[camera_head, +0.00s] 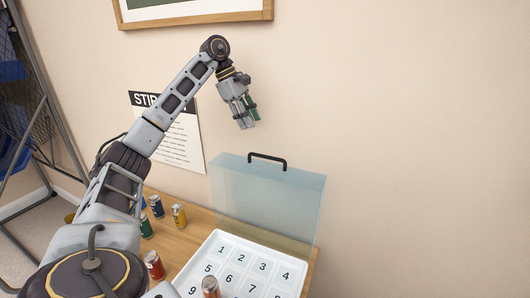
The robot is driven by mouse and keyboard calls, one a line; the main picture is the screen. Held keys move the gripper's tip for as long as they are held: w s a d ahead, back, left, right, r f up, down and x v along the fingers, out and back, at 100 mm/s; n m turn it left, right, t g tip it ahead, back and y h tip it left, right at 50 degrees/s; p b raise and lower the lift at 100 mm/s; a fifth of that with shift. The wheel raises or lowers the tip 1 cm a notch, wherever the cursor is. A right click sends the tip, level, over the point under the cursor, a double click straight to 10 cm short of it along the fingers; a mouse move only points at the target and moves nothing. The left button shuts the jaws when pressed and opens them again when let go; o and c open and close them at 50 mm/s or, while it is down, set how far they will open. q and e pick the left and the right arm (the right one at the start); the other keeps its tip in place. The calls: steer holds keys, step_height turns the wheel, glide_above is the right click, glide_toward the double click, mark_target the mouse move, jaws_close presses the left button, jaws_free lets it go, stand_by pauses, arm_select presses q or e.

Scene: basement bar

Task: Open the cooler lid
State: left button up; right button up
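The cooler lid (262,195) is a translucent light-blue panel with a black handle (267,159) on its top edge. It stands upright at the back of a white numbered tray (215,247), near the wall. My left gripper (245,114) is in the air above and left of the handle, pointing down and apart from the lid. Its fingers look close together, but they are too small to tell whether they are open or shut. My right gripper is out of view.
Several cans stand on the wooden surface (182,239) left of the tray, among them a yellow can (179,216) and a red can (154,265). Another can (211,287) is at the tray's front. A poster (186,140) hangs behind my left arm. Wall space at right is clear.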

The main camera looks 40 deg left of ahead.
mark_target(265, 156)
arm_select(q)
steer(key=x, duration=1.3)
steer(key=shift+w+d+f, duration=0.1)
steer(key=shift+f, duration=0.2)
steer(key=shift+c, duration=0.3)
jaws_close()
